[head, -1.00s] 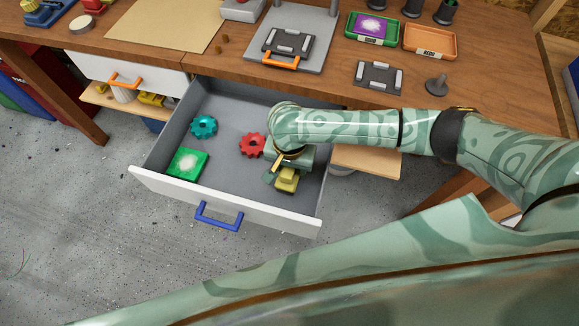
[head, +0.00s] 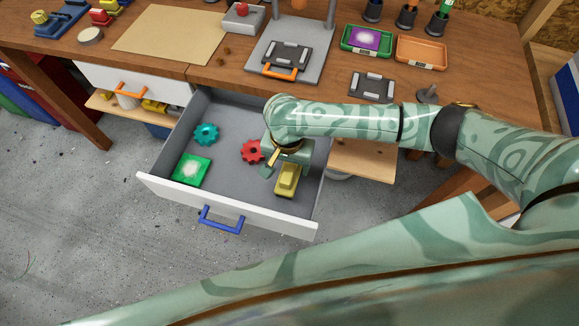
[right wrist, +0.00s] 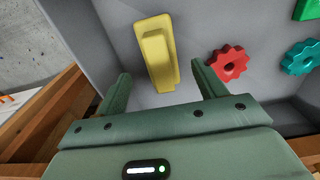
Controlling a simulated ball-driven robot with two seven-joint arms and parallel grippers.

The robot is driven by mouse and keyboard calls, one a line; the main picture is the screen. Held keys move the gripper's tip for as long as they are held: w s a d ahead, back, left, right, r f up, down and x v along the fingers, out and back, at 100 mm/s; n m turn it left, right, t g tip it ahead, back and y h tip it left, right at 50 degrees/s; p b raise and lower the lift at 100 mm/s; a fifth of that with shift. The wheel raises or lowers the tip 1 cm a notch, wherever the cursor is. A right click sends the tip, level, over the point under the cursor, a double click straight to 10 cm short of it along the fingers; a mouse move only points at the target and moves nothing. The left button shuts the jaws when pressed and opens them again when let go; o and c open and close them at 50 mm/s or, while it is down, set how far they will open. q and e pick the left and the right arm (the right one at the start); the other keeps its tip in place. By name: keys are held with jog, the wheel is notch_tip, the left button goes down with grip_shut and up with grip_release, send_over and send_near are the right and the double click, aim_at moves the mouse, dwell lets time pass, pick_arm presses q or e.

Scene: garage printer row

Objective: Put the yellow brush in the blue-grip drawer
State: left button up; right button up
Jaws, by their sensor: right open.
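The yellow brush (head: 287,180) lies on the floor of the open blue-grip drawer (head: 228,212), near its front right corner. In the right wrist view the brush (right wrist: 157,52) lies beyond the fingertips, with clear space on both sides. My right gripper (head: 280,164) is over the drawer, just behind the brush. Its two fingers (right wrist: 161,72) are spread apart and empty, and do not touch the brush. The drawer's blue handle (head: 221,218) is on its white front. My left gripper is not in view.
The drawer also holds a teal gear (head: 206,134), a red gear (head: 252,151) and a green square block (head: 191,170). An orange-handled drawer (head: 132,88) is at left. The workbench (head: 225,72) above carries trays and a metal fixture.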

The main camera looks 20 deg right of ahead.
aim_at(288, 171)
notch_tip(288, 171, up, 6)
jog(key=p, duration=0.2)
jog(key=shift+s, duration=0.1)
dwell(1.2)
